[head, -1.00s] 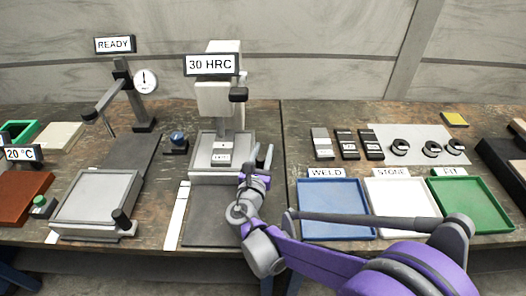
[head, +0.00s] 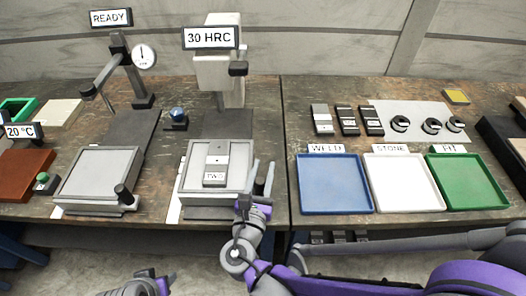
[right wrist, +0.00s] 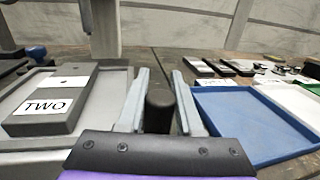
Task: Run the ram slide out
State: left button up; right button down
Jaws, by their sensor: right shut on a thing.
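The grey slide (head: 242,158) under the 30 HRC machine (head: 222,78) stands forward at the bench's front edge. A grey block labelled TWO (head: 215,163) lies on it, and both show in the right wrist view, the slide (right wrist: 108,98) and the block (right wrist: 52,100), at left. My right gripper (head: 263,176) is shut on the black knob (right wrist: 159,105) at the slide's right front corner, one finger on each side. My left gripper (head: 142,286) is at the bottom edge, partly cut off, away from the slide; its jaws are unclear.
A second slide (head: 98,172) with a black knob (head: 122,194) is at left, by the READY gauge (head: 144,56). Blue (head: 335,185), white (head: 403,185) and green (head: 467,183) trays stand to the right. A dark track (head: 228,123) lies bare behind the slide.

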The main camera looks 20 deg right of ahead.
aim_at(261, 187)
jog(key=v, duration=0.2)
jog(key=shift+s, duration=0.45)
jog(key=shift+d, duration=0.1)
jog(key=shift+s+f, duration=0.1)
jog(key=c, duration=0.9)
grip_release()
jog(key=o, duration=0.3)
jog(key=shift+s, duration=0.15)
jog(key=v, duration=1)
jog(key=shift+s+a, duration=0.25)
jog(key=shift+s, duration=0.05)
